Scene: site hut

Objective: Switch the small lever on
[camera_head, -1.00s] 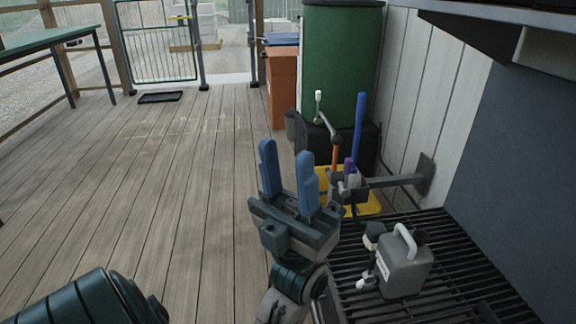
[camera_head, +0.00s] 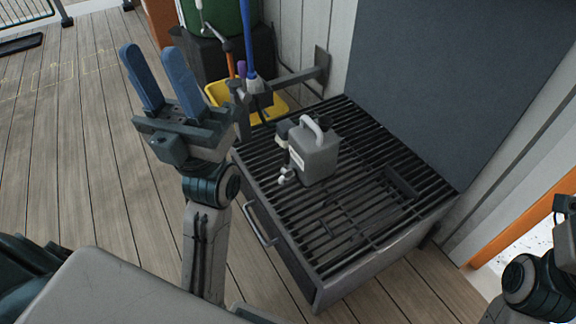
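No part is plainly marked as the small lever. A grey canister-shaped unit (camera_head: 316,155) with a light carrying handle stands upright on the slatted bench top. A small white knobbed part (camera_head: 286,179) sticks out low on its left side; I cannot tell whether this is the lever or how it is set. My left gripper (camera_head: 151,50) is open and empty, its two blue fingers pointing up and apart, left of the bench and not touching the unit. Part of my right arm shows at the right edge, but its fingers are out of frame.
The slatted metal bench (camera_head: 375,215) has a drawer handle (camera_head: 262,226) on its front. A wall bracket (camera_head: 298,78) holding brooms is behind the unit.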

